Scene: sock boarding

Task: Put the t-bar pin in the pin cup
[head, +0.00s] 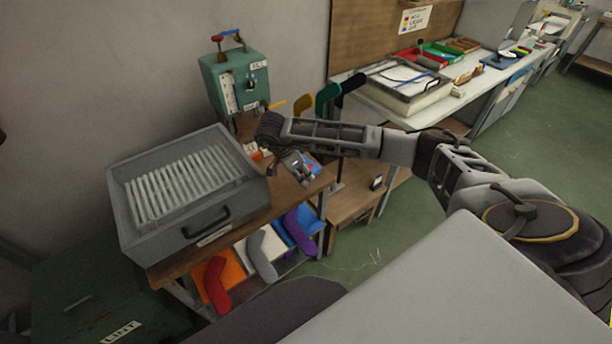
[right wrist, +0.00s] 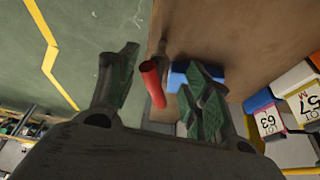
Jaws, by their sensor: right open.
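My right gripper (head: 303,172) hangs over the right end of the wooden bench, fingers pointing down. In the right wrist view my right gripper (right wrist: 163,88) is open, with its fingers apart. A red rod-like piece (right wrist: 153,82), which looks like part of the t-bar pin, shows between the fingers. No grip on it is visible. A blue block-like thing (right wrist: 190,76), perhaps the pin cup, is behind the right finger and partly hidden by it. It also shows as a small blue patch beside the gripper in the head view (head: 317,163). My left gripper is not in view.
A grey slatted box (head: 122,217) with a black handle fills the bench's left part. A teal machine (head: 228,85) stands behind it. A second bench (head: 390,110) with trays is at the back right.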

